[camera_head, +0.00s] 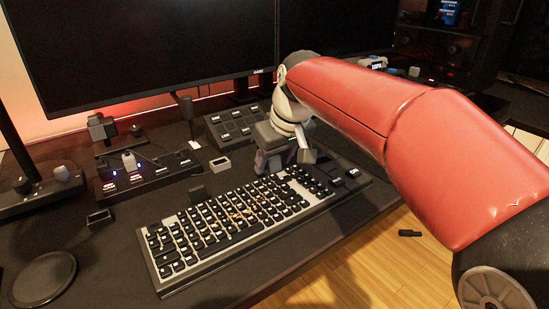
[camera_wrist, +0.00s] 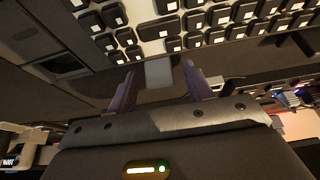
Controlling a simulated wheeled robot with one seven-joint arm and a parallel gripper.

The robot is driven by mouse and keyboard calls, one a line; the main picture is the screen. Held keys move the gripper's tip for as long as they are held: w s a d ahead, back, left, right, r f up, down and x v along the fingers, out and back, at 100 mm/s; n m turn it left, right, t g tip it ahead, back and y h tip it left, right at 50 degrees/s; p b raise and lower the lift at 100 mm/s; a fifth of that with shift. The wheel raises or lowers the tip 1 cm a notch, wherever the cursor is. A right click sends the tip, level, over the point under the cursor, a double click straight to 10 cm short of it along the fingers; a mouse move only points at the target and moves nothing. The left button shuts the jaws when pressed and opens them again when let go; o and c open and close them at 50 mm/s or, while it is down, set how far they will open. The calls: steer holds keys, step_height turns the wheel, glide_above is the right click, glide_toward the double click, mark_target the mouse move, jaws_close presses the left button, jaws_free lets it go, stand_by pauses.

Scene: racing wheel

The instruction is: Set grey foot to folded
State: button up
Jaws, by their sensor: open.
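The keyboard (camera_head: 240,232) lies at a slant on the desk, its back edge towards the monitors. In the wrist view its rows of dark keys (camera_wrist: 170,28) run across the top. A small light grey block, which looks like the grey foot (camera_wrist: 158,72), sits at the keyboard's edge and appears raised. My gripper (camera_wrist: 158,82) is open, with one purple finger on each side of the grey foot; I cannot tell whether they touch it. In the head view my gripper (camera_head: 274,160) is low behind the keyboard's far edge, and my gripper and arm hide that area.
The monitor (camera_head: 140,50) rises at the back.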

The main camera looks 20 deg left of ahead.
steer(key=c, duration=1)
steer(key=shift+s+d+f+t+y+b, duration=0.15)
steer(key=shift+f+t+y+b, duration=0.2)
steer(key=shift+b, duration=0.75)
steer(key=shift+r+t+y+b, duration=0.2)
steer(key=shift+t+y+b, duration=0.05)
steer(key=shift+b, duration=0.45)
steer(key=shift+r, duration=0.15)
steer(key=o, duration=1)
steer(key=shift+r, duration=0.1)
steer(key=p+v, duration=0.1)
steer(key=v, duration=0.6)
steer(key=shift+s+d+r, duration=0.2)
steer(key=shift+r, duration=0.1)
